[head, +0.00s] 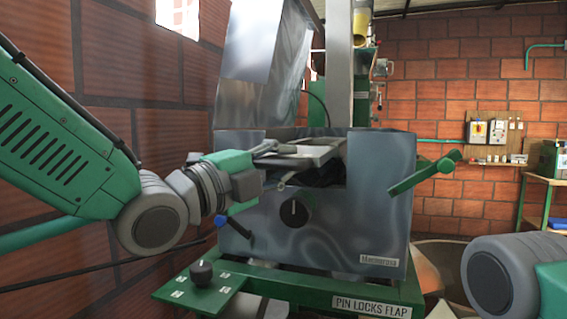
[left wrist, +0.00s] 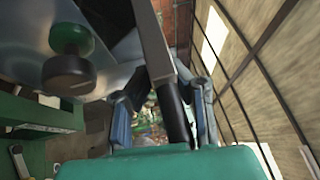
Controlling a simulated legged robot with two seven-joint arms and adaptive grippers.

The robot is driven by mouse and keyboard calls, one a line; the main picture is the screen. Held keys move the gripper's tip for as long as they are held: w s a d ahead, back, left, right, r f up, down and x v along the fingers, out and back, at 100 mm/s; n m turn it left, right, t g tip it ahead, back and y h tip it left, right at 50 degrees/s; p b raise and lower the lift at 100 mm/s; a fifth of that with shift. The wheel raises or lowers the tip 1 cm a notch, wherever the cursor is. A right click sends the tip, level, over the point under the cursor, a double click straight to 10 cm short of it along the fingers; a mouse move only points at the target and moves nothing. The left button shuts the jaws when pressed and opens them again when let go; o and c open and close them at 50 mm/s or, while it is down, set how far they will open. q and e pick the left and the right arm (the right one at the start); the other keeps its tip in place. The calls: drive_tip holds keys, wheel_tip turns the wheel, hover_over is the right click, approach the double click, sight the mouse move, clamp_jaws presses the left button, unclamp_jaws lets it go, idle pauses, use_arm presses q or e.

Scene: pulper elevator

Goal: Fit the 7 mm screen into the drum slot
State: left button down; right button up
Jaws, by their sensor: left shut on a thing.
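My left gripper (head: 272,150) is in front of the upper face of the metal pulper housing. It is shut on a flat grey piece, which appears to be the screen (head: 318,153). The screen extends right from the fingers, over the dark drum opening (head: 325,175). How far it sits inside the opening cannot be told. In the left wrist view, the two fingers (left wrist: 165,112) stand either side of a dark handle (left wrist: 176,112) with a grey bar beyond it. No 7 mm marking is legible. My right gripper is out of view.
A black knob (head: 295,212) and a blue-tipped lever (head: 222,220) are on the housing front. A green lever (head: 425,172) juts out right. The green base has a "PIN LOCKS FLAP" label (head: 371,304). A brick wall (head: 165,110) stands close on the left.

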sight(306, 147)
use_arm(q)
drive_tip(key=shift+w+d+r+p, duration=0.1)
drive_tip(key=shift+w+d, duration=0.25)
drive_tip(key=shift+w, duration=0.65)
drive_tip(key=shift+w+d+f+p, duration=0.15)
drive_tip(key=shift+w+d, duration=0.15)
drive_tip(key=shift+w, duration=0.75)
drive_tip(key=shift+w+d+r+p, duration=0.15)
drive_tip(key=shift+w+d, duration=0.2)
drive_tip(key=shift+w, duration=0.65)
drive_tip(key=shift+w+d+p, duration=0.3)
drive_tip(key=shift+w+d, duration=0.05)
drive_tip(key=shift+w, duration=0.75)
drive_tip(key=shift+w+d+p, duration=0.3)
drive_tip(key=shift+w+d, duration=0.05)
drive_tip(key=shift+w, duration=0.75)
drive_tip(key=shift+w+d+p, duration=0.3)
drive_tip(key=shift+w+d, duration=0.05)
drive_tip(key=shift+w, duration=0.75)
drive_tip(key=c, duration=1.4)
unclamp_jaws()
drive_tip(key=v, duration=1.2)
drive_tip(key=shift+w, duration=0.1)
